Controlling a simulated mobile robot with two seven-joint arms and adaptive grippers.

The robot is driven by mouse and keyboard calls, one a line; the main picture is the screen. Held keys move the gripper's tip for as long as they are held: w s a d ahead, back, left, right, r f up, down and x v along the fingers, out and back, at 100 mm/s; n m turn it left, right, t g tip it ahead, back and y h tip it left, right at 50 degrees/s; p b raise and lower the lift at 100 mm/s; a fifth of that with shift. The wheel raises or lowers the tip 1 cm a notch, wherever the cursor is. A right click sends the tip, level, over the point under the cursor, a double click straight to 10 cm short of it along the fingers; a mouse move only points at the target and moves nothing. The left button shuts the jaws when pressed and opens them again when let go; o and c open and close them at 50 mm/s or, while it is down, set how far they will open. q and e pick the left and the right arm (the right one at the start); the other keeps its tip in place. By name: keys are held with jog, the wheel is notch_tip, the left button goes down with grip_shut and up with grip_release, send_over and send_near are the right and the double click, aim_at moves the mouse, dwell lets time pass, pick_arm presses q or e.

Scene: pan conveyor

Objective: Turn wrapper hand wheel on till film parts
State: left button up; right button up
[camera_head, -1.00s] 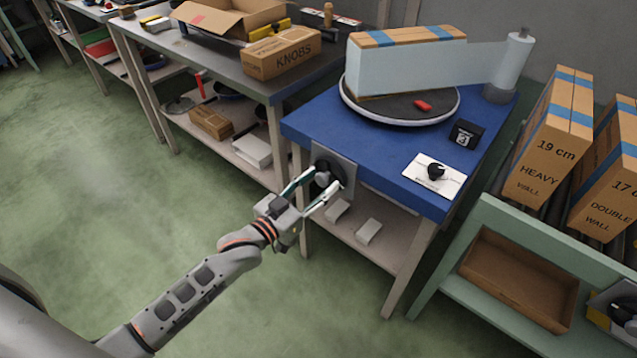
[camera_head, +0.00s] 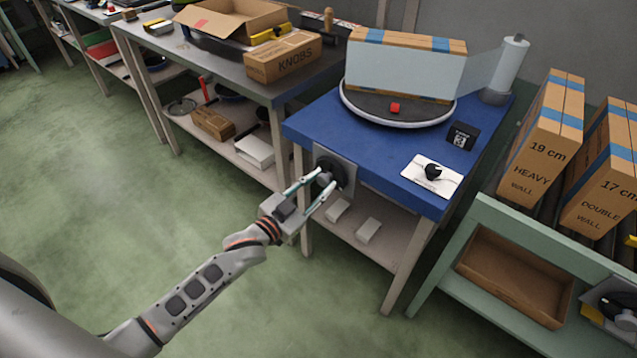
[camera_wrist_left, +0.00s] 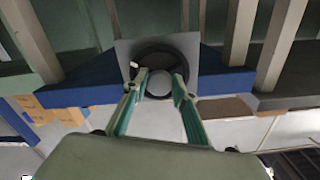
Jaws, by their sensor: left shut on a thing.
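The black hand wheel (camera_head: 333,172) is on a grey plate on the front of the blue wrapper table (camera_head: 318,118). My left gripper (camera_head: 325,183) is shut on the hub of the wheel. In the left wrist view the fingers (camera_wrist_left: 160,84) lie on both sides of a pale round hub (camera_wrist_left: 160,82), inside the dark wheel rim. A cardboard box (camera_head: 438,97) stands on the round turntable (camera_head: 385,118), with pale film (camera_head: 480,70) still joining it to the upright film roll (camera_head: 508,66). A red marker (camera_head: 395,108) sits on the turntable. My right gripper is not in view.
A black counter block (camera_head: 461,135) and a white card with a black knob (camera_head: 432,174) lie on the blue table. Tall boxes (camera_head: 545,140) stand on the right. A metal bench with a KNOBS box (camera_head: 283,58) stands to the left. Green floor is clear in front.

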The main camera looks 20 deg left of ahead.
pick_arm(q)
jog(key=shift+r+m, duration=0.15)
jog(key=shift+m, duration=0.85)
jog(key=shift+p, duration=0.3)
jog(key=o, duration=1.1)
jog(key=v, duration=1.2)
